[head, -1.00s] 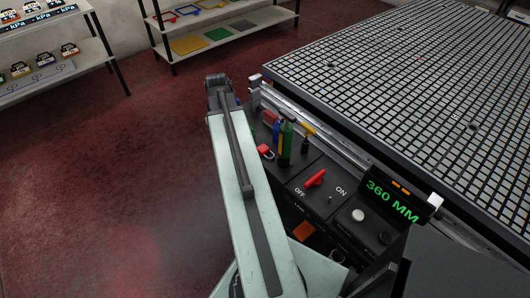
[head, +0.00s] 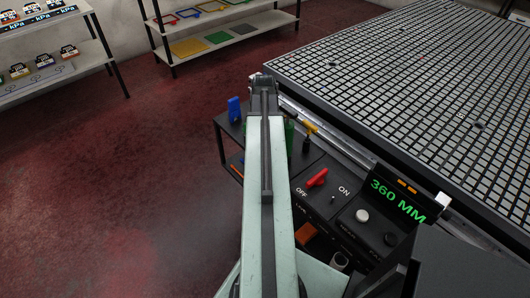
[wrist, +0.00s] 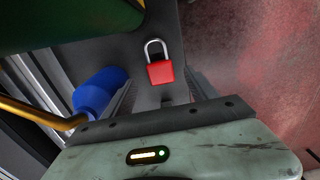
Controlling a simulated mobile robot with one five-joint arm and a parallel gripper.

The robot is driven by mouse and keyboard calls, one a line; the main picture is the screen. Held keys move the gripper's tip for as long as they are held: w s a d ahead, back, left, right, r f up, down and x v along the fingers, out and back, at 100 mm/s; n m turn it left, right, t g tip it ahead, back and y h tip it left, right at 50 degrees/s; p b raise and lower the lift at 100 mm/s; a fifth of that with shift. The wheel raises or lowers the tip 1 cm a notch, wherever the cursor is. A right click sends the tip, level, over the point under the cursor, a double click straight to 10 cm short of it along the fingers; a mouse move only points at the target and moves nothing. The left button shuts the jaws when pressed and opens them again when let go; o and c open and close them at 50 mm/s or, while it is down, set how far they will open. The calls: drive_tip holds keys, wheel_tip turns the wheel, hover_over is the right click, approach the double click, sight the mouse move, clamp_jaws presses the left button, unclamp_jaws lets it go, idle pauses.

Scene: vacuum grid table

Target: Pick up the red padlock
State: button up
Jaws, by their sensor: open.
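The red padlock (wrist: 160,72) with its silver shackle lies on a dark shelf surface in the wrist view, near the upper middle. In the head view it is hidden behind my arm. My gripper (wrist: 160,97) shows at the bottom of the wrist view, its dark ridged fingers apart to the left and right. It is open and empty. The padlock appears ahead of the gap between the fingers, and I cannot tell the exact height between them.
A green bottle (wrist: 65,22) and a blue cylinder (wrist: 98,92) are close on the left in the wrist view. A yellow-handled tool (head: 309,128), a red switch (head: 317,178) and the grid table (head: 400,75) are to the right. A blue item (head: 234,109) stands left of my arm.

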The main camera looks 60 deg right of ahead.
wheel_tip(320, 180, down, 4)
drive_tip(key=b, duration=0.3)
drive_tip(key=shift+f, duration=0.2)
drive_tip(key=shift+r, duration=0.2)
clamp_jaws()
drive_tip(key=shift+r, duration=0.1)
wheel_tip(320, 180, up, 28)
drive_tip(key=p, duration=2.8)
